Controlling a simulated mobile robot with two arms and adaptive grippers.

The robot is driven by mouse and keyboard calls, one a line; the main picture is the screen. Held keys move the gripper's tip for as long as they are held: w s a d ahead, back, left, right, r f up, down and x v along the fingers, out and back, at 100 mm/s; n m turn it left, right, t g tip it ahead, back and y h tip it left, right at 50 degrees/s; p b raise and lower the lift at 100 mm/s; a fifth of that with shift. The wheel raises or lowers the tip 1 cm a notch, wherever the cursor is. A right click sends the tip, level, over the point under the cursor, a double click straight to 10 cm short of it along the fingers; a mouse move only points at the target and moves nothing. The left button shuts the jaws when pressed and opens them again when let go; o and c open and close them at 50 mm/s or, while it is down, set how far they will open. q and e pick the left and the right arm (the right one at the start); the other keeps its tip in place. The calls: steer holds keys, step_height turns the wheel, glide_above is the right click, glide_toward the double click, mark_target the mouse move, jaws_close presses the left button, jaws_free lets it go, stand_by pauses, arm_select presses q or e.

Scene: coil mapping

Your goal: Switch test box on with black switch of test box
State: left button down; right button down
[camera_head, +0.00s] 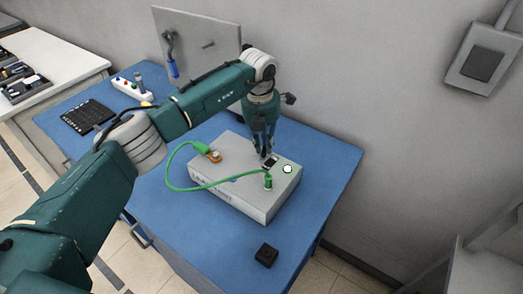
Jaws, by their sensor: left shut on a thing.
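The test box (234,204) is a light grey box on the blue table, with lettering on its front. The black switch (271,163) is a small dark piece on its top, next to a round white light or button (287,169). My left gripper (268,157) points down from above, its fingers closed at the black switch and partly covering it. The switch's exact position is too small to tell. My right gripper is out of view.
The blue table (325,165) has free room right of the box. A small black block (266,255) lies near its front edge. A black keypad-like pad (88,116) and a white power strip (132,89) lie at the left. A grey wall panel (200,32) stands behind.

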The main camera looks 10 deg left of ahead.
arm_select(q)
steer(key=shift+w+d+f+g+b, duration=0.2)
steer(key=shift+w+d+g+b, duration=0.15)
steer(key=shift+b, duration=0.25)
steer(key=shift+s+r+g+b, duration=0.1)
steer(key=shift+r+g+b, duration=0.05)
steer(key=shift+g+b, duration=0.2)
steer(key=c, duration=1.9)
jaws_free()
steer(key=shift+o, duration=0.7)
steer(key=shift+d, duration=0.15)
steer(key=shift+r, duration=0.3)
step_height(320, 180, up, 12)
steer(key=shift+f, duration=0.25)
